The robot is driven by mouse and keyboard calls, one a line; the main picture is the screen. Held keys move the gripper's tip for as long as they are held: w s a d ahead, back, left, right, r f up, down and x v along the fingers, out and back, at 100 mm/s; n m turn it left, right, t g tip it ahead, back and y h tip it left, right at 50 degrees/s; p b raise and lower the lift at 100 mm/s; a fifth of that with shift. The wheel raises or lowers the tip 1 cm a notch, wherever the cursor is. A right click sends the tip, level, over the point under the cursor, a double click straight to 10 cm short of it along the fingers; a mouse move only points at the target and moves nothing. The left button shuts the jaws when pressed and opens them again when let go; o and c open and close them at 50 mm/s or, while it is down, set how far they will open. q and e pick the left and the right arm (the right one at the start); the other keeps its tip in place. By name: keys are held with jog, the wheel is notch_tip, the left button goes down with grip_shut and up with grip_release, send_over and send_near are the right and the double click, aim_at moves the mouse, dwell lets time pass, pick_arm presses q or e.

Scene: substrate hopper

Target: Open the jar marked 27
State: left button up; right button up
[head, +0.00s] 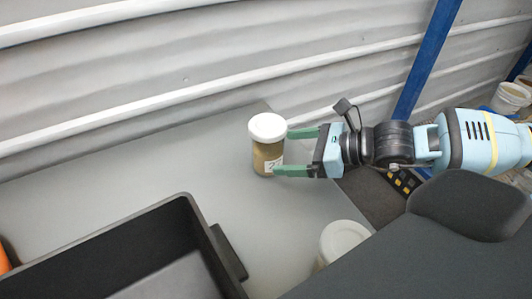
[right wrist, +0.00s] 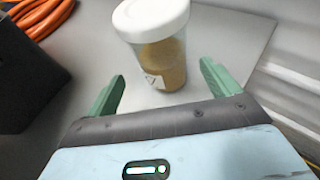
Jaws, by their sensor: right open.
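A jar (head: 267,150) with a white lid (head: 267,127) and tan contents stands upright on the grey table. The lid sits on it. Its label shows a "2"; the rest of the number is hidden or too small to read. My right gripper (head: 281,152) reaches in from the right with its green fingers open at the jar's near side. In the right wrist view, the jar (right wrist: 160,62) stands just beyond and between the two open fingertips (right wrist: 162,80), and I see no grip on it. My left gripper is not in view.
A black open bin (head: 185,205) stands at the front left of the table. Another white-lidded container (head: 343,240) is at the front right. An orange coiled hose (right wrist: 42,14) shows in the right wrist view. A corrugated wall (head: 180,70) rises behind. The table left of the jar is clear.

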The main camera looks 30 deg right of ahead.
aim_at(268, 151)
jog(key=shift+w+a+f, duration=0.25)
jog(key=shift+w+a, duration=0.15)
jog(key=shift+w+a+f, duration=0.15)
jog(key=shift+w+a, duration=0.3)
jog(key=shift+w, duration=0.25)
jog(key=x, duration=0.2)
jog(key=shift+w+a+f, duration=0.1)
jog(key=shift+w+f, duration=0.1)
jog(key=shift+w, duration=0.15)
jog(key=shift+w+a+f, duration=0.25)
jog(key=shift+c, duration=0.5)
